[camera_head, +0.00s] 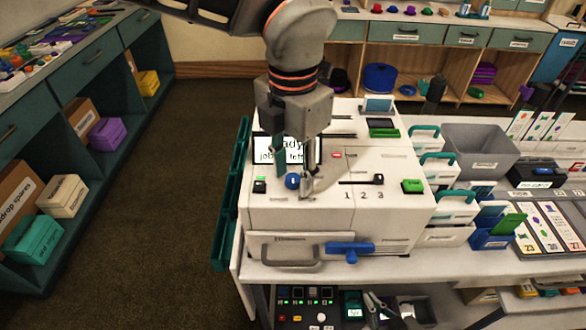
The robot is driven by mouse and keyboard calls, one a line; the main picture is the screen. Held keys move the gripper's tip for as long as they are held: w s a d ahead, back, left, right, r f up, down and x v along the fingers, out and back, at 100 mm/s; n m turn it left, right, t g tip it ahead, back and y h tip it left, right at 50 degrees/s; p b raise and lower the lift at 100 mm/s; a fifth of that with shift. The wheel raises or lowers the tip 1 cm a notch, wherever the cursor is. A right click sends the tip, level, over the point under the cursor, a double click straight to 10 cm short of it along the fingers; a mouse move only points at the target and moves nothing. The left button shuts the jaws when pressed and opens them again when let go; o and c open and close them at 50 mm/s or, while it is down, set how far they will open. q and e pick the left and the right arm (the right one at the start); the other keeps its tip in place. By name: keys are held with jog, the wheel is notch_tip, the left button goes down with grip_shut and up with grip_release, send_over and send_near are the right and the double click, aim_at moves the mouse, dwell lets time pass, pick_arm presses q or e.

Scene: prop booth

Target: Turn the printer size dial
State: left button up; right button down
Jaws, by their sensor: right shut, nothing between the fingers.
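The white printer (270,218) stands on the near left end of the white table. A small round blue knob (292,181) is on its top panel, with a label below it too small to read; it looks like the dial. My left gripper (293,180) hangs over the panel, pointing down, with its fingers apart. The knob shows between and just behind the fingertips; I cannot tell whether they touch it. The gripper hides part of a display (268,152). My right gripper is not in view.
A blue handle (350,250) sits on the front. White bins (456,207) and a grey bin (488,148) stand to the right.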

pick_arm(q)
grip_shut()
jog(key=m+p, duration=0.1)
jog(key=m, duration=0.3)
jog(key=shift+m, duration=0.3)
jog(key=m+p, duration=0.1)
jog(key=m, duration=0.3)
jog(key=shift+r, duration=0.1)
jog(key=shift+m, duration=0.3)
dwell(0.4)
grip_release()
